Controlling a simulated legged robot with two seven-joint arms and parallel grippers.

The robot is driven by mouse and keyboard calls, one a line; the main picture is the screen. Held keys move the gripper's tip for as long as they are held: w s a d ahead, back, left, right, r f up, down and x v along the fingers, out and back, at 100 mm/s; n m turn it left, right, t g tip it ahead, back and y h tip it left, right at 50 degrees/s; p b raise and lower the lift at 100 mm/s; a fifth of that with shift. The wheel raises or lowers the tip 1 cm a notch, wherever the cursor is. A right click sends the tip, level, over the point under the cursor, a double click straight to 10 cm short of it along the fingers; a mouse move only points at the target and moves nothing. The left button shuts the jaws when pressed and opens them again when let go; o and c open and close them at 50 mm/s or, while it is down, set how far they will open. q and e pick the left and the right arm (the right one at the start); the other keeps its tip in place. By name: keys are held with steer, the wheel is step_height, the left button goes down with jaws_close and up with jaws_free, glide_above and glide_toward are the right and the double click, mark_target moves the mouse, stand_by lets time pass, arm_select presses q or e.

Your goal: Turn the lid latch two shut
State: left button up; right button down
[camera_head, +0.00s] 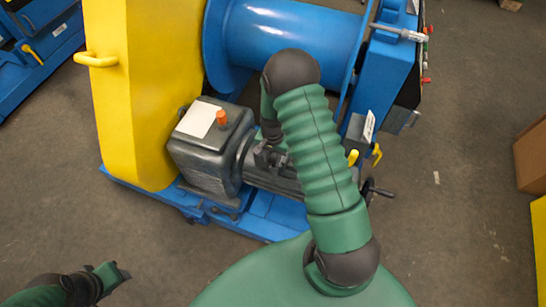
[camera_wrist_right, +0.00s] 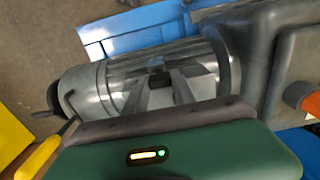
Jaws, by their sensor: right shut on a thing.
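My right gripper (camera_head: 270,152) reaches down onto the grey motor-like cylinder (camera_head: 275,180), partly hidden under my green arm. In the right wrist view my right gripper (camera_wrist_right: 158,70) has its two fingers close together at the top of the shiny cylinder (camera_wrist_right: 120,72), shut on a small latch piece (camera_wrist_right: 156,61). The fingers hide most of this piece, so I cannot tell its angle or which latch it is. My left gripper (camera_head: 112,277) is low at the left, away from the machine; its jaw gap is unclear.
A dark box with an orange knob (camera_head: 221,117) adjoins the cylinder. A yellow guard (camera_head: 150,90) stands at left and a blue drum (camera_head: 285,45) behind. Yellow levers (camera_head: 352,157) and a hand crank (camera_head: 378,190) sit right of my arm.

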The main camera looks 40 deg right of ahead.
steer(key=shift+n, duration=0.3)
steer(key=n+p, duration=0.1)
steer(key=n, duration=0.2)
steer(key=shift+r+p, duration=0.15)
steer(key=shift+p, duration=0.25)
steer(key=n+p, duration=0.1)
steer(key=n, duration=0.4)
steer(key=shift+p, duration=0.3)
steer(key=n+p, duration=0.1)
steer(key=n, duration=0.3)
steer(key=shift+n, duration=0.3)
steer(key=n+p, duration=0.2)
steer(key=n, duration=0.2)
steer(key=shift+s+n, duration=0.1)
steer(key=shift+n, duration=0.3)
steer(key=c, duration=1.2)
jaws_free()
steer(key=shift+c, duration=0.2)
steer(key=shift+o, duration=1)
steer(key=shift+f, duration=0.2)
